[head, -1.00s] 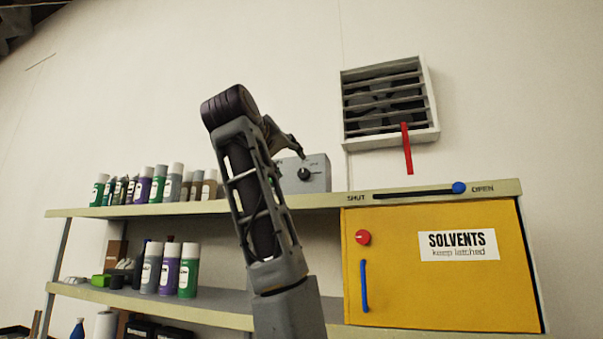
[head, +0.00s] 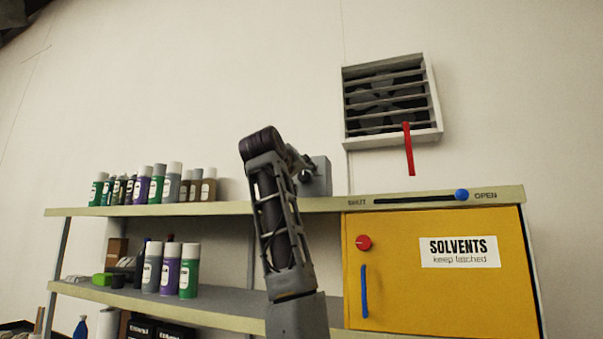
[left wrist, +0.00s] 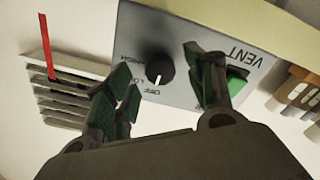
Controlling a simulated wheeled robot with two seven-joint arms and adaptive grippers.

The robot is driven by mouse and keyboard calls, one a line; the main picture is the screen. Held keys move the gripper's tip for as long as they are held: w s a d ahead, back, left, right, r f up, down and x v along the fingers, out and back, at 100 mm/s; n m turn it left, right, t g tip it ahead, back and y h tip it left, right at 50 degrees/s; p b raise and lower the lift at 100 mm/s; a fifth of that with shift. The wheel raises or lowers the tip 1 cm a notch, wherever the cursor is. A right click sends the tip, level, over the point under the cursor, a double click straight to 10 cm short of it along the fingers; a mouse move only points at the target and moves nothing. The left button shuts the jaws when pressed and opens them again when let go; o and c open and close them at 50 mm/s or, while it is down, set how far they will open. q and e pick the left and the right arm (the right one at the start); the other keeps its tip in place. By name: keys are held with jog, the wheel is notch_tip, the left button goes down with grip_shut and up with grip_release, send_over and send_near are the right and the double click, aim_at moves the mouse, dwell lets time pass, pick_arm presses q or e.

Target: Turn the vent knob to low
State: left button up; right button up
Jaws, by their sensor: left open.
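The grey vent control box (head: 322,178) stands on the top shelf, partly hidden behind my left arm in the head view. In the left wrist view the box face (left wrist: 180,35) appears upside down, with VENT, HIGH and OFF lettering and a partly hidden label starting LO. Its round black knob (left wrist: 160,72) has a white mark that seems to point toward OFF. My left gripper (left wrist: 163,82) is open, one finger on each side of the knob in the picture. I see no contact with the knob. My right gripper is out of view.
A wall vent with slats (head: 390,98) and a red strip (head: 409,150) is above. Spray cans (head: 158,185) line the shelf to the left. The yellow solvents cabinet (head: 400,300) is at right, below a blue slider knob (head: 462,195) near OPEN.

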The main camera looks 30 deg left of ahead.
pick_arm(q)
jog(key=shift+w+a, duration=0.15)
jog(key=shift+w, duration=0.5)
jog(key=shift+c, duration=0.4)
jog(key=c, duration=1)
